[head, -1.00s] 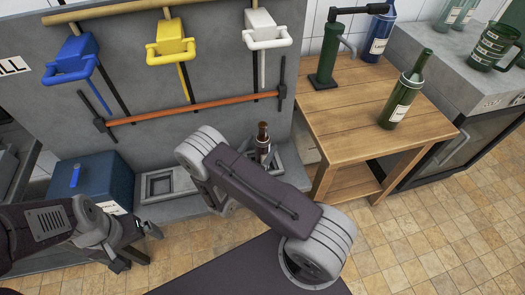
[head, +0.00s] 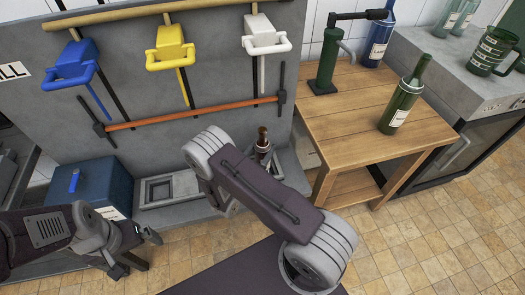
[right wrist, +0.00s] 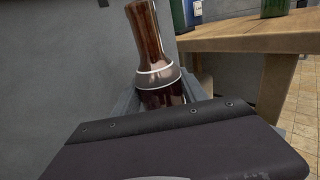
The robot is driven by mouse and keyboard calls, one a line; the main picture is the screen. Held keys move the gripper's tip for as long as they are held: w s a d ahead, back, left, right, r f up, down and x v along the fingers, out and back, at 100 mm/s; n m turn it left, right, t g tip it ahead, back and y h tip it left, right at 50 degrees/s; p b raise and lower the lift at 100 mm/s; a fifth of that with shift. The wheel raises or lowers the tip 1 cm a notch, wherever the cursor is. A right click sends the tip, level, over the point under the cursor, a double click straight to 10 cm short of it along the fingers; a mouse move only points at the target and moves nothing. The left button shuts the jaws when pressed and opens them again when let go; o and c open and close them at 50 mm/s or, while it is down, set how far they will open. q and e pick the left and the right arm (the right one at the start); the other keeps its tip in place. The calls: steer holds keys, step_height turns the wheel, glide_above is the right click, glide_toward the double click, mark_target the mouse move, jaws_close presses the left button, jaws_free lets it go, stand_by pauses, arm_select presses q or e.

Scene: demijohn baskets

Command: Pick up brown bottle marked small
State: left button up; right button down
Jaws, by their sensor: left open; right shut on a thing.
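The brown bottle (head: 262,142) stands upright, its neck showing above my right arm at the grey ledge by the wall. In the right wrist view its neck and pale-ringed shoulder (right wrist: 155,52) rise behind the dark gripper body; its lower part and any size marking are hidden. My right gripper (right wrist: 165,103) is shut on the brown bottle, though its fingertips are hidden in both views. My left gripper (head: 138,252) is open and empty at lower left, in front of the blue box and well away from the bottle.
A blue box (head: 92,188) stands left of a square grey tray (head: 168,188). A wooden table (head: 350,115) at right carries a green bottle (head: 404,100), a blue bottle (head: 378,40) and a green pump (head: 328,62). Blue, yellow and white handled tools hang on the grey wall.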

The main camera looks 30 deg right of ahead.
mark_target(260, 143)
steer(key=shift+r, duration=0.15)
steer(key=shift+r+p, duration=0.8)
steer(key=shift+r, duration=1.2)
steer(key=s+d+r+p, duration=0.4)
steer(key=s+d+r, duration=0.1)
steer(key=s, duration=0.5)
steer(key=shift+d+r, duration=0.4)
steer(key=shift+r, duration=0.45)
